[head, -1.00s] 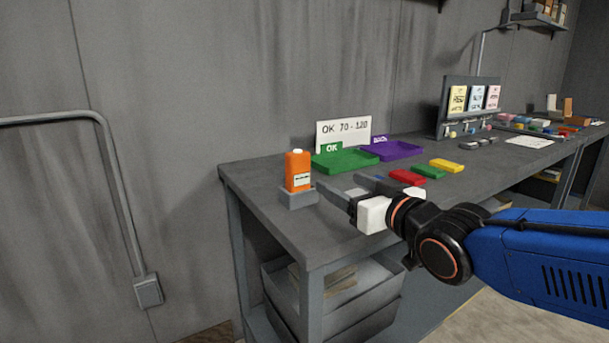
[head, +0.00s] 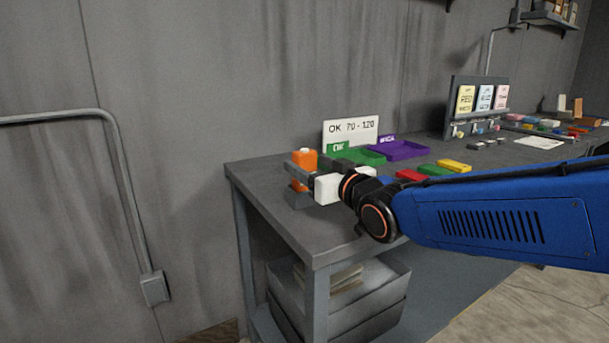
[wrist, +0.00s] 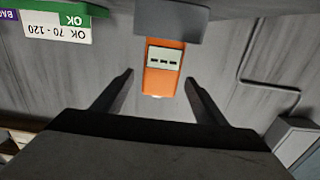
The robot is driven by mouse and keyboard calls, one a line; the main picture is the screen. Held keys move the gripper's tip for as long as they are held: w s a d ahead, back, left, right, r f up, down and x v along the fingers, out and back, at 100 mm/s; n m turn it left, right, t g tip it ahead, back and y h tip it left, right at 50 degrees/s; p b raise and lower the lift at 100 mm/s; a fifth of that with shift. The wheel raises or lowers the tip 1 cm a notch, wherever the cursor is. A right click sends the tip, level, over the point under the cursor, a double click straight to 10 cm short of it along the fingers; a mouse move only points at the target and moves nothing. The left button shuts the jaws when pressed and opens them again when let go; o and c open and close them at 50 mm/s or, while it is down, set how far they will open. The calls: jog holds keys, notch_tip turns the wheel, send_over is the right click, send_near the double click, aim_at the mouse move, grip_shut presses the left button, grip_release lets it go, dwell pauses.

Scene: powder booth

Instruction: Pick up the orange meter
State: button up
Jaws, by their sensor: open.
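The orange meter (head: 304,158) stands upright in a small grey holder (head: 298,199) at the near left corner of the bench. In the wrist view the meter (wrist: 155,81) shows its pale label with dark marks, and the grey holder (wrist: 171,20) is at the top. My gripper (head: 300,172) is at the meter, its fingers open and partly covering the meter in the head view. In the wrist view my gripper's fingertips (wrist: 159,76) lie to the left and right of the meter with a gap on each side.
A green tray (head: 372,158) and a purple tray (head: 418,150) stand behind my gripper, with a white "OK 70 - 120" sign (head: 350,131) at the wall. Red, green and yellow blocks (head: 455,166) lie to the right. The bench's left edge is close to the holder.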

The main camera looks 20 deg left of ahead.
jog(key=x, duration=0.6)
jog(key=shift+w+a, duration=0.2)
jog(key=shift+a, duration=0.05)
jog(key=shift+c, duration=0.3)
jog(key=c, duration=1.2)
